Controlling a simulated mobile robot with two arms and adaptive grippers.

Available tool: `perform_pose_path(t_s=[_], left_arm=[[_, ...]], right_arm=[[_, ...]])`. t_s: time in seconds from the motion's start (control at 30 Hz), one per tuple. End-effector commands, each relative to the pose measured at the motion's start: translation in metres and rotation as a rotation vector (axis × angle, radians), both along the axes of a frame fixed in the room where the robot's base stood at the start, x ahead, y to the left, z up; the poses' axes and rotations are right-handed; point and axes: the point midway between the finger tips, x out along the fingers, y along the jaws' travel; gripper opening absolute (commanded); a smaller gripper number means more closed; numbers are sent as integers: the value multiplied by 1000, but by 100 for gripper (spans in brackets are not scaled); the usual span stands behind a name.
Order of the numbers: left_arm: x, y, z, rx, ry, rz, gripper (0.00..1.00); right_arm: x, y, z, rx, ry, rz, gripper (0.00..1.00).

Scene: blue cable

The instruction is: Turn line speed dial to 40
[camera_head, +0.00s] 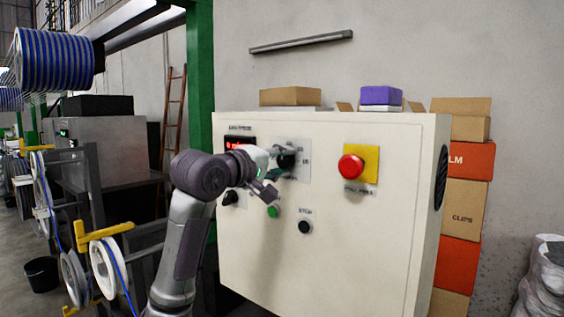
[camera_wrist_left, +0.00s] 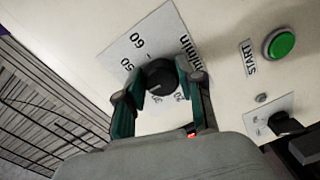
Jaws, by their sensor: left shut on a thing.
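The line speed dial is a round black knob (camera_wrist_left: 160,76) on a white scale plate (camera_wrist_left: 150,40), which carries printed marks such as 50 and 60 and a "m/min" label. In the head view the knob (camera_head: 287,159) is on the front of the cream control cabinet (camera_head: 350,255). My left gripper (camera_wrist_left: 161,88) has its two green fingers on either side of the knob, shut on it. In the head view my left gripper (camera_head: 276,172) covers part of the plate. The knob's exact setting is hard to read. My right gripper is not in view.
A red display (camera_head: 240,143) is left of the dial. A red emergency button (camera_head: 351,168) on a yellow plate is to the right. A green START button (camera_wrist_left: 281,43), a black STOP button (camera_head: 305,227) and a black selector switch (camera_wrist_left: 285,123) are nearby.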

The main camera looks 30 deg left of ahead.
Motion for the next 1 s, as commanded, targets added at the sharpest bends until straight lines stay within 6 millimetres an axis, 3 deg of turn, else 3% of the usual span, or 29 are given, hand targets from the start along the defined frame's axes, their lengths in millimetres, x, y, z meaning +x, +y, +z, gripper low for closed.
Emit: perform_pose_path(t_s=[0.57,0.6,0.7,0.73,1.0], left_arm=[[0,1,1,-31,0,3,3],[0,1,1,-31,0,3,42],[0,1,1,-31,0,2,59],[0,1,1,-31,0,2,63],[0,0,0,-30,1,1,63]], right_arm=[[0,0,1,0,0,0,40],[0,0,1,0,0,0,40],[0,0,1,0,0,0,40],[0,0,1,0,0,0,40],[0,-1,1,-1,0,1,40]])
